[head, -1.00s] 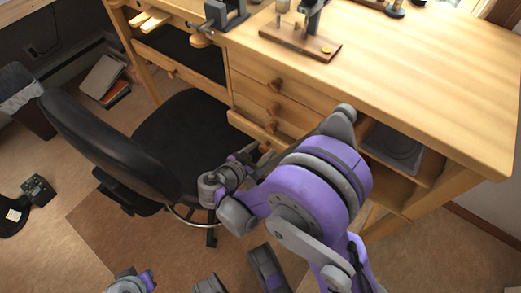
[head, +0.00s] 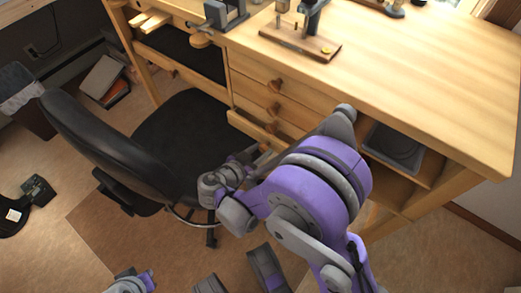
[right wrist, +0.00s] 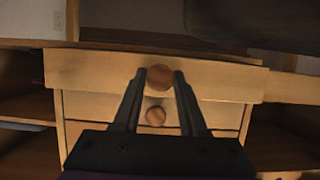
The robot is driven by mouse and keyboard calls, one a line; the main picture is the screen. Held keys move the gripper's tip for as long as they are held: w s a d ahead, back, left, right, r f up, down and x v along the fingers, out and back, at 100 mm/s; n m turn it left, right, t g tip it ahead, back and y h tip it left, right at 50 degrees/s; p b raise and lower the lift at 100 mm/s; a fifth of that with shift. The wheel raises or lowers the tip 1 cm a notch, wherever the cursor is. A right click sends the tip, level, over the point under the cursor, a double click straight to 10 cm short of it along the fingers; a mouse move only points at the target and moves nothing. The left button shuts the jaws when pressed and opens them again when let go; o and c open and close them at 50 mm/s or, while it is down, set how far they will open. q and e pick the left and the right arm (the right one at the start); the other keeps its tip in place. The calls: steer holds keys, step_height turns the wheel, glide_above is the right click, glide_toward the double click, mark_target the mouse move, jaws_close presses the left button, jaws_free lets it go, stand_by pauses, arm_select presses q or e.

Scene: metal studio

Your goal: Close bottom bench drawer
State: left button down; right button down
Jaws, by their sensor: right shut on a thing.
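The bench's bottom drawer (head: 246,126) stands a little out from the drawer stack in the head view. Its wooden front (right wrist: 100,72) spans the right wrist view, with a round wooden knob (right wrist: 159,77) at its middle. My right gripper (right wrist: 160,74) has its two dark fingers on either side of this knob, shut on it. In the head view my right wrist and arm cover part of the drawer front. My left gripper does not show; only a purple and grey piece of my own body is at the bottom edge.
A black office chair (head: 105,140) stands close left of the drawers. Other closed drawers with knobs (head: 275,85) lie above. An open shelf with a grey tray (head: 393,147) is to the right. A vise (head: 226,14) sits on the bench top (head: 430,70).

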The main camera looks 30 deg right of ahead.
mark_target(269, 141)
stand_by(0.6)
steer(key=d, duration=0.1)
steer(key=w+d, duration=0.1)
steer(key=d, duration=0.1)
steer(key=shift+w+d, duration=0.15)
steer(key=shift+d, duration=0.05)
steer(key=shift+w+d, duration=0.15)
steer(key=shift+d, duration=0.05)
steer(key=shift+c, duration=2.3)
jaws_free()
steer(key=shift+d, duration=0.15)
steer(key=p+v, duration=0.2)
steer(key=v, duration=0.9)
